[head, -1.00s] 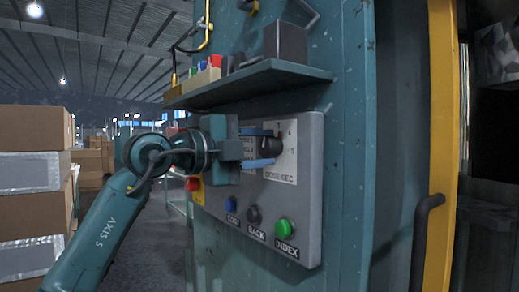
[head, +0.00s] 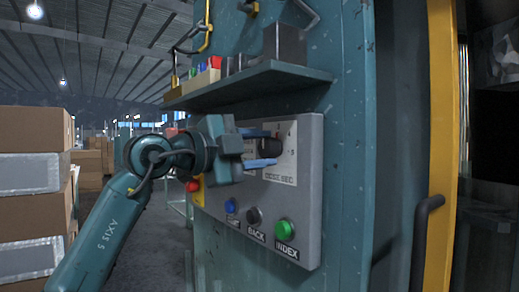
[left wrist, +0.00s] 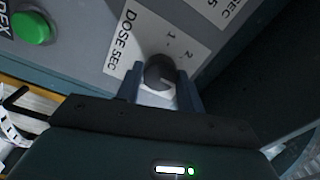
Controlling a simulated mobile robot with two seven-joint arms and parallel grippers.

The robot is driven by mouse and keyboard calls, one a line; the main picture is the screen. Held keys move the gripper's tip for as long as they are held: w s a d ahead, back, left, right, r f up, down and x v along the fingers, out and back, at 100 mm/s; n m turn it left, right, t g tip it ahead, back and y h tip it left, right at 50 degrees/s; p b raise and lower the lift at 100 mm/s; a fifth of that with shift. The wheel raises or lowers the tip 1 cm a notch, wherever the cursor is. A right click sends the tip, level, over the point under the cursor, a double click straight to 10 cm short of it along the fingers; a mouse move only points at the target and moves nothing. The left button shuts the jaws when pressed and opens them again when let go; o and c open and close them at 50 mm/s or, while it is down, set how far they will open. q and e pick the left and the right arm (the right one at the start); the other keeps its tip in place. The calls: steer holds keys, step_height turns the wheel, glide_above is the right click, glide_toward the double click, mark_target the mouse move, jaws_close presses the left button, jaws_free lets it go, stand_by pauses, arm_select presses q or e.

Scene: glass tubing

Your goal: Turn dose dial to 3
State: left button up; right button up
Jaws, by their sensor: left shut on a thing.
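The dose dial is a black round knob (head: 271,146) on a white label plate lettered "DOSE SEC" (head: 280,174). In the left wrist view the knob (left wrist: 160,72) shows with the marks "1" and "2" beside it; the other marks are hidden or too small to read, and I cannot tell which mark it points to. My left gripper (head: 267,148) has its blue fingers on either side of the knob, shut on it. It also shows in the left wrist view (left wrist: 163,88). My right gripper is not in view.
Blue (head: 231,205), black (head: 254,215) and green (head: 285,229) buttons sit below the dial on the grey panel (head: 308,200). A shelf (head: 275,78) juts out above. A yellow post (head: 441,130) and dark handle (head: 424,225) are at right. Boxes (head: 35,130) stand left.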

arm_select(q)
steer(key=o, duration=1)
steer(key=shift+s+a, duration=0.35)
steer(key=shift+a, duration=0.15)
steer(key=shift+b+v, duration=1.5)
steer(key=shift+v, duration=4.5)
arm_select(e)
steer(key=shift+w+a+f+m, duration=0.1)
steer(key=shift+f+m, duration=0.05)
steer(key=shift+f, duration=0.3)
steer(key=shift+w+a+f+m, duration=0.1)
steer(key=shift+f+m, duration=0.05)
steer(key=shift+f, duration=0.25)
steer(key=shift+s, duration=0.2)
